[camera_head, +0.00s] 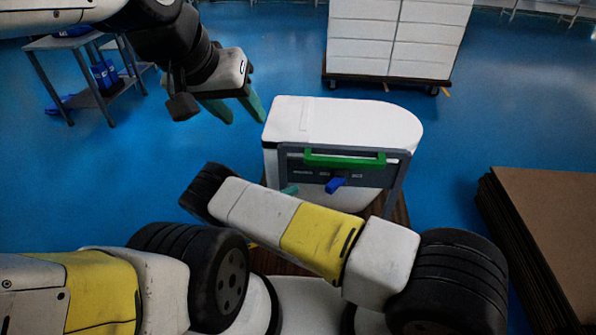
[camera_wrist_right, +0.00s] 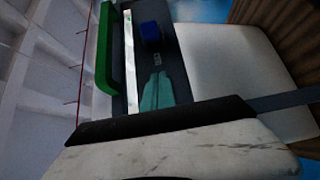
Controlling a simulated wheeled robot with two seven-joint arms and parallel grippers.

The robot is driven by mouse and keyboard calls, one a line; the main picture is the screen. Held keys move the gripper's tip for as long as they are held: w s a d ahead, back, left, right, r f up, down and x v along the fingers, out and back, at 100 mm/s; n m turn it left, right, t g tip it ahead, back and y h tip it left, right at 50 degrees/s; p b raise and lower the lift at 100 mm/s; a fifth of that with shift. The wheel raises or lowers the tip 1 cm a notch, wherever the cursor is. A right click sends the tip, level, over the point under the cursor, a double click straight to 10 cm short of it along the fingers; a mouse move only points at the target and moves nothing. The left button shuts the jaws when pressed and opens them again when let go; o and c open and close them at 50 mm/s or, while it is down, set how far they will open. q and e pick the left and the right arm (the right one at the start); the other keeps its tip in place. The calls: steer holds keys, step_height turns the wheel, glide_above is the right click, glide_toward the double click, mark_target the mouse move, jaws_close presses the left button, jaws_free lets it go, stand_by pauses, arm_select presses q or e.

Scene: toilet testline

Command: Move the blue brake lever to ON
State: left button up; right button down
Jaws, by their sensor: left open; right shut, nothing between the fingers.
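The blue brake lever (camera_head: 335,185) sticks out from the dark grey panel (camera_head: 300,164) on the front of the white toilet unit (camera_head: 340,122). It also shows in the right wrist view (camera_wrist_right: 150,32) as a blue block. My right gripper's teal fingers (camera_head: 290,189) are shut and empty, left of the lever in the head view. In the right wrist view these fingers (camera_wrist_right: 157,88) point toward the lever, with a small gap. Most of the right gripper is hidden behind my arm in the head view. My left gripper (camera_head: 238,108) is open and empty, up and left of the unit.
A green handle (camera_head: 345,160) runs across the panel above the lever, and beside the fingers in the wrist view (camera_wrist_right: 106,45). Brown stacked boards (camera_head: 550,230) stand at the right. A white cabinet on wheels (camera_head: 395,40) and a grey table (camera_head: 70,42) stand behind. Blue floor surrounds the unit.

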mark_target(336, 183)
steer(key=w+d, duration=0.2)
steer(key=d, duration=0.6)
steer(key=shift+w+d, duration=0.25)
steer(key=shift+d, duration=0.15)
